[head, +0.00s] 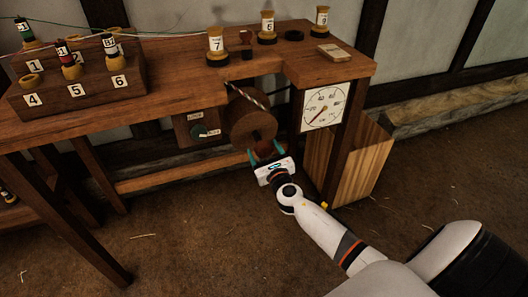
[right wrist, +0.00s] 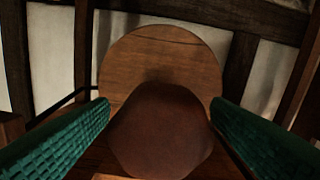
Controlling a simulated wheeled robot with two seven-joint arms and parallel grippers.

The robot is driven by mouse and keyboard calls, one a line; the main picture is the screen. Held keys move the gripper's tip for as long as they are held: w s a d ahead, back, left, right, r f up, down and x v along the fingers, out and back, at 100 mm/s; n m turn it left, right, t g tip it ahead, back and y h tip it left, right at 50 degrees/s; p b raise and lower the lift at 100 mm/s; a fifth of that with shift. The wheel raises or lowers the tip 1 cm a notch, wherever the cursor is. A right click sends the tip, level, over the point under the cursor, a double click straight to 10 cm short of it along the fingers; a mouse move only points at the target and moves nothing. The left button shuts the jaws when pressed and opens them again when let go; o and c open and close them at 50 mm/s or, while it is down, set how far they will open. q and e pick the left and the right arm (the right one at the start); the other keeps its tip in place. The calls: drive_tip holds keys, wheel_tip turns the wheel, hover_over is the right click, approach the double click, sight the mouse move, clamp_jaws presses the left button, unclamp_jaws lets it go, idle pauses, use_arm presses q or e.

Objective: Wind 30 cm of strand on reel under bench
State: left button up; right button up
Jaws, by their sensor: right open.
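The reel (head: 252,120) hangs under the bench (head: 180,82), its round wooden face towards me. A pale twisted strand (head: 246,95) runs slantwise at the reel's top. My right gripper (head: 265,153) is just below and in front of the reel, open, its two green fingers apart. In the right wrist view a brown rounded knob (right wrist: 160,130) stands between the fingers, with the reel's wooden disc (right wrist: 165,48) behind it. I cannot tell whether the fingers touch the knob. A round dial (head: 325,106) with a red needle is on the bench front. My left gripper is not in view.
Numbered spools (head: 216,44) stand on the bench top, and more sit in a stepped rack (head: 75,90) at left. A striped wooden box (head: 360,160) stands right of the gripper. The floor in front is open.

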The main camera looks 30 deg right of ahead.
drive_tip(key=shift+w, duration=0.2)
drive_tip(key=c, duration=1)
drive_tip(key=shift+o, duration=0.2)
drive_tip(key=shift+m, duration=0.3)
